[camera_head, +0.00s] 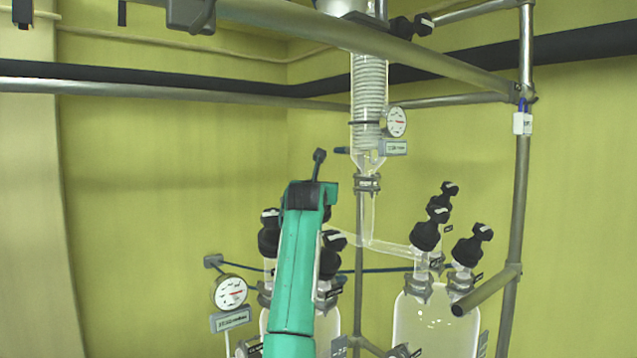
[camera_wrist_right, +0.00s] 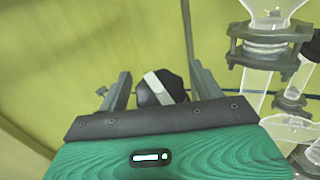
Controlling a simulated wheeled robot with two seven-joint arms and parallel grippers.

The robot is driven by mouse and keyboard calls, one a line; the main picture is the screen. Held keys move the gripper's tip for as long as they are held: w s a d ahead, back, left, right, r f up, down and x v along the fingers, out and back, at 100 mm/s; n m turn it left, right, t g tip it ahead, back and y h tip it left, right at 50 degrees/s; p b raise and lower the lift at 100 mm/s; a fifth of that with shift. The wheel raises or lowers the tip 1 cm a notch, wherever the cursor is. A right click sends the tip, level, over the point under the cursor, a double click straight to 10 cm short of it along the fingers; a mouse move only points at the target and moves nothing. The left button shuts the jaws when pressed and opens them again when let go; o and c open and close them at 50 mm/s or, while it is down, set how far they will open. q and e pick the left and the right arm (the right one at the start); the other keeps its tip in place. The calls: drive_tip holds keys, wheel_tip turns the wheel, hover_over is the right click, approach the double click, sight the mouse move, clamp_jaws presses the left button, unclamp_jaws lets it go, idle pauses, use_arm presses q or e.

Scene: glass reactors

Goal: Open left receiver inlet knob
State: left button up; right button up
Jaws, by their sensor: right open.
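The left receiver (camera_head: 328,326) is a clear glass vessel, partly hidden behind my green right arm in the head view. Black knobs stand above it: one (camera_head: 269,238) left of the arm and another (camera_head: 331,258) right of it. My right gripper (camera_head: 313,188) is above the receiver, its fingers poorly seen there. In the right wrist view, the open right gripper (camera_wrist_right: 160,88) has a black knob with a white stripe (camera_wrist_right: 157,86) between its fingers, with visible gaps on both sides. This knob appears hidden behind the arm in the head view. My left gripper is out of view.
The right receiver (camera_head: 435,325) with several black knobs stands to the right. A coiled glass condenser (camera_head: 369,95) rises behind, with a glass tube (camera_head: 390,247) leading right. A gauge (camera_head: 230,291) is at left. A metal rail (camera_head: 370,42) crosses above.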

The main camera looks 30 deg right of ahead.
drive_tip(key=shift+w+d+f, duration=0.1)
drive_tip(key=shift+w+d, duration=0.15)
